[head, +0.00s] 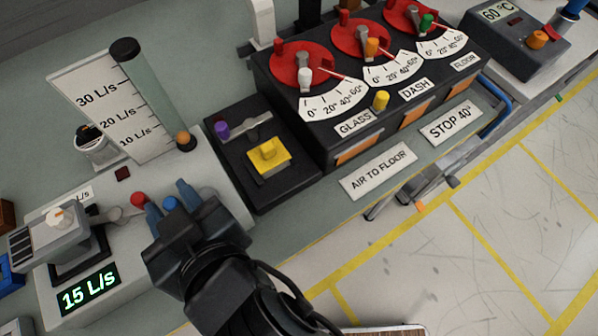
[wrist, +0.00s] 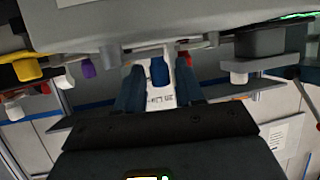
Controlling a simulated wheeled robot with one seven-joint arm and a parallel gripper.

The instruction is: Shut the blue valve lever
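My gripper (head: 171,202) is open, with one finger on each side of the knob. In the wrist view the blue knob (wrist: 159,72) sits between my fingertips (wrist: 160,84), with a gap on both sides. The lever's arm and pivot are mostly hidden by my gripper in the head view.
A red knob (head: 138,199) stands just left of my fingers. A flow gauge column (head: 152,95) rises behind. A black base with a yellow block (head: 268,157) and a purple knob (head: 221,129) lies to the right, beside the dial box (head: 300,125). Floor is open at lower right.

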